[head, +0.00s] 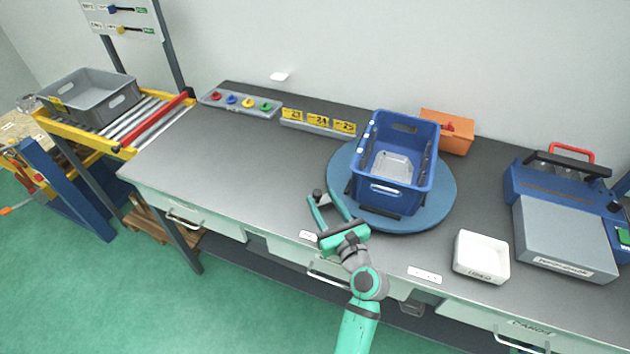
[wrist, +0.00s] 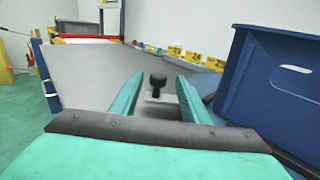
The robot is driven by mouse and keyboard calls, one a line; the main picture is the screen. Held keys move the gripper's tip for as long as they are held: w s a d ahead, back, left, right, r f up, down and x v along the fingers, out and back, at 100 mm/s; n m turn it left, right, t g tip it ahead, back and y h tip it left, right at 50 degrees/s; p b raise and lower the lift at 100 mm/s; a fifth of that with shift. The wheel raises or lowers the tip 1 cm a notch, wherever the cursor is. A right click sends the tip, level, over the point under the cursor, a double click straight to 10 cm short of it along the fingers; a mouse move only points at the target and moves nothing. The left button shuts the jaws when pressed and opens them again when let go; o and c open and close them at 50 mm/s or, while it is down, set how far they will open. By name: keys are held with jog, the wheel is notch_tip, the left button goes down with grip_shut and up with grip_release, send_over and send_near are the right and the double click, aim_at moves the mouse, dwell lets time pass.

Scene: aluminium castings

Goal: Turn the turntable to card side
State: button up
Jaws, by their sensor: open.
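The round blue turntable (head: 435,205) lies on the bench. A blue crate (head: 398,140) stands on it, with a grey casting (head: 391,168) inside. A small black knob (head: 317,194) stands at the left edge of the turntable. My gripper (head: 331,204) is open, with its fingers reaching toward the knob. In the wrist view the knob (wrist: 158,80) shows upright on a light plate between the fingertips, seemingly just beyond them. The crate (wrist: 270,85) fills the right of that view. Whether a finger touches the knob I cannot tell.
A tray of coloured knobs (head: 240,102) and yellow number tags (head: 318,121) lie at the back. An orange bin (head: 447,132) is behind the crate. The bench's left part is clear.

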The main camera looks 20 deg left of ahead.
jog(key=x, duration=0.7)
jog(key=shift+w+a, duration=0.2)
jog(key=shift+a, duration=0.15)
grip_shut()
